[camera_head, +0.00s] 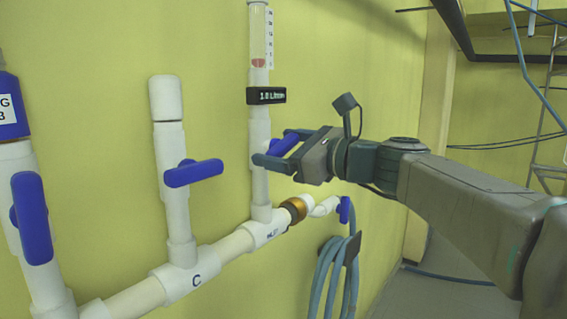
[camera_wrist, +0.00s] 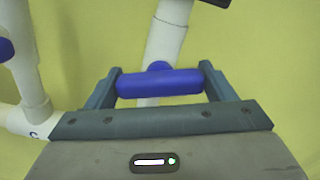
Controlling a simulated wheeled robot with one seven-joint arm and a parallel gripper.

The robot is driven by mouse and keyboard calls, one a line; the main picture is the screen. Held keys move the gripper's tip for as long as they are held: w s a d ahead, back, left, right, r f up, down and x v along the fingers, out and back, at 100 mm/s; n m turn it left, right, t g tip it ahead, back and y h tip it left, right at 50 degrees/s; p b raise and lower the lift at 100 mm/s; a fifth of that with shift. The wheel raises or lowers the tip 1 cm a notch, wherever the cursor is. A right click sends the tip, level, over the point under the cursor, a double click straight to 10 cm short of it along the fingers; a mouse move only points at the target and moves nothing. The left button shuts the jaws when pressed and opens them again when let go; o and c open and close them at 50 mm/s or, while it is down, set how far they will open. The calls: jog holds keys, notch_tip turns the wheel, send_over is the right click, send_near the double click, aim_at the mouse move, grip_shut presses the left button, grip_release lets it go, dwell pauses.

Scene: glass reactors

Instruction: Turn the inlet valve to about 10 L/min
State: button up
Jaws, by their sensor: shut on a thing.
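The inlet valve's blue handle (camera_head: 285,145) is on the white vertical pipe (camera_head: 260,190) above the inlet tee. My gripper (camera_head: 277,147) is shut on this handle, with one finger at each end of it. In the wrist view the blue handle (camera_wrist: 158,83) lies crosswise between the two fingers, roughly level across the picture. A dark display (camera_head: 266,95) above the valve shows a reading in L/min; its digits are too small to read surely. Above it, a clear flow tube (camera_head: 261,35) with a scale holds a reddish float (camera_head: 258,62) low in the tube.
A blue valve handle (camera_head: 193,173) on the pipe marked C and another blue handle (camera_head: 33,218) stand to the left. A brass fitting (camera_head: 294,209), a small blue valve (camera_head: 344,209) and a coiled blue hose (camera_head: 333,275) are below my gripper. The yellow wall is close behind.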

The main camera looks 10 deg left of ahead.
jog(key=n+b, duration=0.3)
jog(key=shift+f+n, duration=0.3)
jog(key=shift+r+n+b, duration=0.15)
jog(key=shift+n+b, duration=1.45)
jog(key=shift+n, duration=0.1)
jog(key=o, duration=1)
jog(key=shift+r, duration=0.1)
jog(key=shift+s+d, duration=0.1)
jog(key=b+v, duration=0.2)
jog(key=v, duration=1.1)
jog(key=shift+s+d, duration=0.2)
jog(key=shift+d, duration=0.1)
